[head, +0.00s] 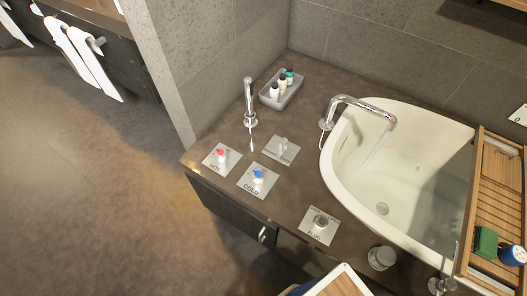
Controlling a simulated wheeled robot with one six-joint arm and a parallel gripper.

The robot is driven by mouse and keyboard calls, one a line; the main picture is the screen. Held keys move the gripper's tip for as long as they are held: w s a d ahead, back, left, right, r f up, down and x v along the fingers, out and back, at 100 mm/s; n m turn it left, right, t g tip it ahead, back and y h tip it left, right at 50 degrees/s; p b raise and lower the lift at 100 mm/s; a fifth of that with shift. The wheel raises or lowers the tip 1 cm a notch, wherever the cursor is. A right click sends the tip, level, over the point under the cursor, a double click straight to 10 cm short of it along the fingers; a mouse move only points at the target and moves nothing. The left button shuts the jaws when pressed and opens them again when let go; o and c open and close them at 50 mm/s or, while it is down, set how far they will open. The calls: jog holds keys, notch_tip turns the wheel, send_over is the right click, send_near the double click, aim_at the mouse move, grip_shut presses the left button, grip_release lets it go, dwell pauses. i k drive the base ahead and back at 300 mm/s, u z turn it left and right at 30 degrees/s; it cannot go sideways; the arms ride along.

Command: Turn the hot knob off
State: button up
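The hot knob (220,154) has a red cap and stands on a square pale plate marked HOT, near the left front corner of the dark counter. The cold knob (258,176), with a blue cap, stands on a plate marked COLD just right of it. The turn angle of the hot knob is too small to tell. A chrome tub spout (362,103) curves over the white tub (410,180), with a thin pale streak below it that looks like water. A thin streak also shows below the tall chrome tap (249,100). My gripper is not in view.
A lever plate (283,150) and a plug-control plate (319,226) are set in the counter (290,195). A grey tray (283,98) holds small bottles. A wooden caddy (497,195) spans the tub's right side. Open floor (90,190) lies left of the counter.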

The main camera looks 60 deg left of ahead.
aim_at(221, 154)
jog(key=u, duration=2.35)
jog(key=i, duration=0.1)
jog(key=z, duration=0.1)
